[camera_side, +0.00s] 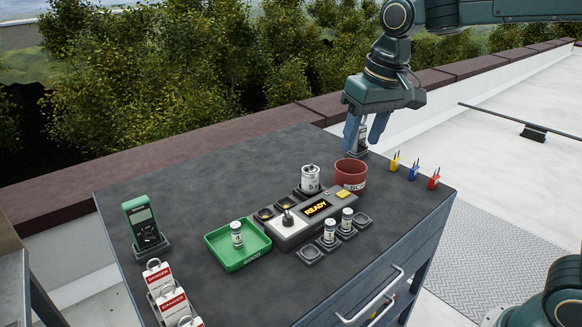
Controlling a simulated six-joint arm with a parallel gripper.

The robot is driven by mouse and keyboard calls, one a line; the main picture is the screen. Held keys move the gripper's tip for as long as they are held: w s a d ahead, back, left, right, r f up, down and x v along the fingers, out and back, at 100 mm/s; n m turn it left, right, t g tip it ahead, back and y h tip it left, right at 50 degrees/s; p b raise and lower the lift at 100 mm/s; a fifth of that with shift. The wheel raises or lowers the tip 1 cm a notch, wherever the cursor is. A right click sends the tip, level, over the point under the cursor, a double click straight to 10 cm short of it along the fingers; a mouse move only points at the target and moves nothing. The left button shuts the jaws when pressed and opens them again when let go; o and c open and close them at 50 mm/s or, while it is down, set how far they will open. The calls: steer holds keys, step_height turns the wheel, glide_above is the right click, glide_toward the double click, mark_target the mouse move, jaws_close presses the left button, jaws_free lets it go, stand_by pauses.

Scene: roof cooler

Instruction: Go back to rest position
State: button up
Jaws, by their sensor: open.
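My gripper (365,142) is at the back right of the dark table, pointing down with its two blue fingers apart. A small pale cylinder (362,138) on a dark base shows between the fingers; I cannot tell whether they touch it. The arm reaches in from the upper right. A red cup (350,174) stands in front of the gripper, and a larger white canister (310,178) stands to the cup's left on a dark pad.
A grey console reading READY (316,208) sits mid-table. A green tray (238,262) holds a small canister. Two small canisters (330,231) (347,218) stand on dark pads. A green meter (143,224), red-and-white tags (173,302) and coloured padlocks (414,170) line the sides. The back left is clear.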

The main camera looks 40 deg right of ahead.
steer(key=s+d+f+n+t, duration=0.1)
steer(key=s, duration=0.9)
steer(key=s+d+f+n+t, duration=0.1)
steer(key=s+d+f+t, duration=0.1)
steer(key=s, duration=0.8)
steer(key=shift+d, duration=0.3)
steer(key=shift+f, duration=0.1)
